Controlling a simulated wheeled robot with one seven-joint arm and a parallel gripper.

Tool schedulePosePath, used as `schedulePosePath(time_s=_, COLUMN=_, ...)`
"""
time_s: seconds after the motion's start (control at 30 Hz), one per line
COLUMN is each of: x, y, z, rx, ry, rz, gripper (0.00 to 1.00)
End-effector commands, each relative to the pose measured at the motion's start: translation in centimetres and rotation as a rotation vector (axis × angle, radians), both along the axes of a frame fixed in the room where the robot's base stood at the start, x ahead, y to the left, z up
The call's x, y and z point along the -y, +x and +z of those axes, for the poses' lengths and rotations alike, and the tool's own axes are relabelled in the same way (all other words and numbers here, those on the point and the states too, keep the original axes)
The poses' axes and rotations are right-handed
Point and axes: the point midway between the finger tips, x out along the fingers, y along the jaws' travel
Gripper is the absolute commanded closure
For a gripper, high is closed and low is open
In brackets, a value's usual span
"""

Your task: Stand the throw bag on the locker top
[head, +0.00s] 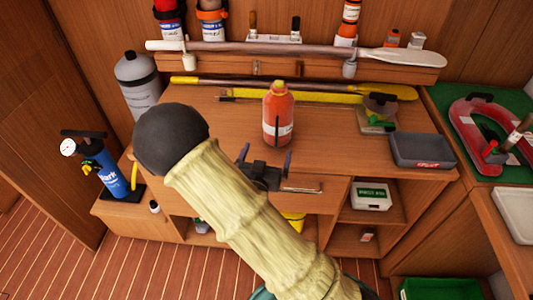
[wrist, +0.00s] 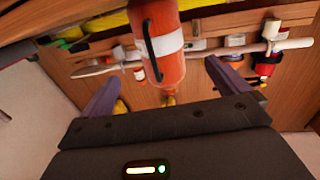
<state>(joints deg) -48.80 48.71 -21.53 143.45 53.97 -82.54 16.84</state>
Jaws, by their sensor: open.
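The throw bag (head: 278,115) is an orange cylinder with a pale band and a dark strap. It stands upright on the wooden locker top (head: 225,125), near the middle of its front part. In the wrist view the bag (wrist: 165,50) shows beyond the fingers, between their lines, with the picture turned over. My gripper (head: 265,158) is open and empty, in front of the locker's front edge, pointing at the bag. In the wrist view the two fingers of my gripper (wrist: 160,72) are wide apart and I see no contact. My arm hides part of the locker front.
Behind the bag lie a yellow-bladed paddle (head: 400,92) and a shelf bearing another paddle (head: 400,57). A grey tray (head: 422,150) is at the right and a grey cylinder (head: 138,85) at the left. The locker top is clear on both sides of the bag.

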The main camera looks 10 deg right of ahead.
Motion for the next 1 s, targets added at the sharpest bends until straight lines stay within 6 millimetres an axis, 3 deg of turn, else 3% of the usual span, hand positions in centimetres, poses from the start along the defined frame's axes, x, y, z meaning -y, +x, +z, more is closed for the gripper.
schedulePosePath(time_s=0.27, x=0.4, y=0.2, z=-0.3, rx=-0.028, ry=0.023, rz=-0.007, gripper=0.00)
schedulePosePath(time_s=0.57, x=2.2, y=0.3, z=-3.3, rx=-0.388, ry=0.264, rz=-0.002, gripper=0.00)
schedulePosePath(time_s=0.77, x=2.2, y=-1.7, z=-3.6, rx=-0.665, ry=0.389, rz=0.086, gripper=0.00)
schedulePosePath(time_s=1.0, x=3.0, y=-6.5, z=-1.5, rx=-0.960, ry=0.413, rz=0.224, gripper=0.00)
